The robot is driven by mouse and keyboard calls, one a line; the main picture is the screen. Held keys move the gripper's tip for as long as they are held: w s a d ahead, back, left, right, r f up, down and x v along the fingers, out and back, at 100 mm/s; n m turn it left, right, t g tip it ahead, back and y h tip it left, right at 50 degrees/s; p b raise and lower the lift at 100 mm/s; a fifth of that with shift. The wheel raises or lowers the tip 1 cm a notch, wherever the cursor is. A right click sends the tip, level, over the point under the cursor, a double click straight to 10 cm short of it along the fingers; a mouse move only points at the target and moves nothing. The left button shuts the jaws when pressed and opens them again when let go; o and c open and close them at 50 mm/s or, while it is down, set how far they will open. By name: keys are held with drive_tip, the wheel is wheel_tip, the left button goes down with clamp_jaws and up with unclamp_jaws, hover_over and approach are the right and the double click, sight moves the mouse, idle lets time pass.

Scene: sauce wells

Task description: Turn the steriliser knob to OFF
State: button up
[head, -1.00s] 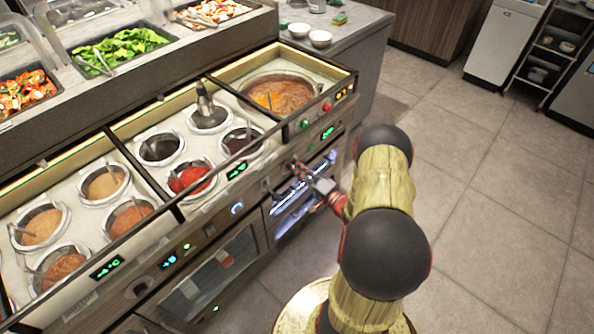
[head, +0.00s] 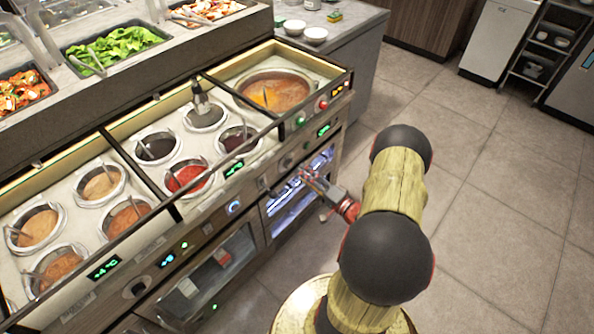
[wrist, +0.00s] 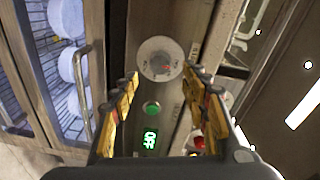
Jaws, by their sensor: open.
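A round grey knob (wrist: 160,58) with a small red mark sits on the metal panel, beside a lit cabinet with a glass door (wrist: 62,60). The knob shows ahead of my gripper (wrist: 160,78) in the wrist view, roughly between its fingertips. My gripper is open, with nothing between its fingers, and looks apart from the knob. I cannot read the knob's setting.
A green button (wrist: 152,107), a green display (wrist: 149,140) and a red button (wrist: 198,142) are near the knob. A bar handle (wrist: 82,90) stands out from the cabinet door. The sauce counter is above; the tiled floor (head: 480,210) at right is clear.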

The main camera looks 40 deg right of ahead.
drive_tip(key=s, duration=0.6)
drive_tip(key=shift+r, duration=0.1)
idle(0.5)
